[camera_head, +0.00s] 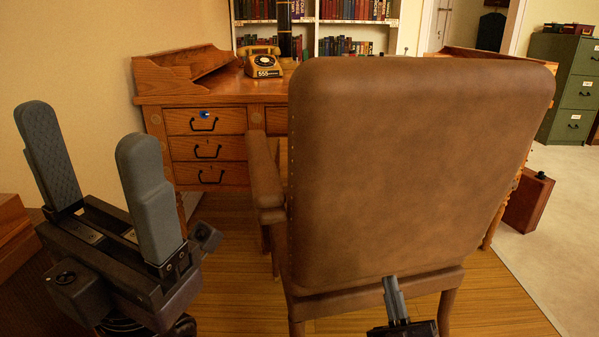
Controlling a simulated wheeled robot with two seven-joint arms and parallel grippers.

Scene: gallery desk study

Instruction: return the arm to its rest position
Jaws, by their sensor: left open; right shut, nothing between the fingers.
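My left gripper (98,165) is large in the lower left of the head view. Its two grey padded fingers point up and stand wide apart, with nothing between them. My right gripper (394,290) is low in the view, in front of the lower back of the brown leather chair (415,165). Its fingers are together and hold nothing. I cannot tell whether it touches the chair. Most of the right arm is out of view below the picture.
The chair blocks much of the wooden desk (220,98). A yellow telephone (262,62) sits on the desk, and a blue item (205,114) is at the top left drawer. A wooden piece (12,235) is at the left edge. A green cabinet (567,95) and brown case (528,202) stand right.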

